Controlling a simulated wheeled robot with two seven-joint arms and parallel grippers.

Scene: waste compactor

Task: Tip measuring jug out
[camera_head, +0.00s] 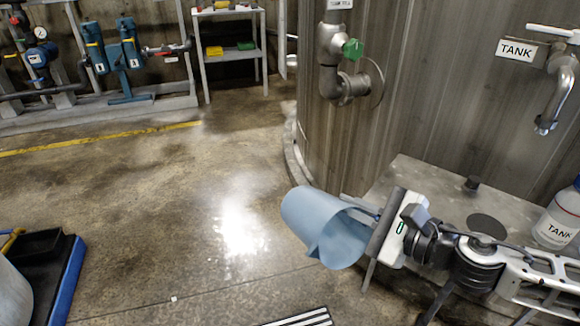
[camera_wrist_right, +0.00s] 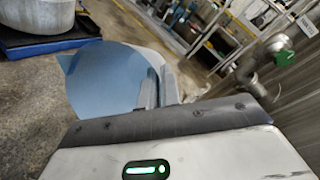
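The light blue measuring jug (camera_head: 322,226) hangs in the air, tilted well over on its side, with its spout pointing down in the head view. My right gripper (camera_head: 362,212) is shut on the jug at its handle side. In the right wrist view the jug (camera_wrist_right: 105,78) fills the space ahead of the right gripper (camera_wrist_right: 158,88), whose fingers are close together beside it. The jug's inside is mostly hidden, and I cannot see any liquid. My left gripper is not in view.
A steel bench (camera_head: 412,182) with a dark round opening (camera_head: 487,227) stands right, with a white bottle marked TANK (camera_head: 560,218) on it. A tap (camera_head: 552,100) is on the large tank (camera_head: 430,90). A floor grating (camera_head: 300,318) lies below the jug. Open floor (camera_head: 130,220) is left.

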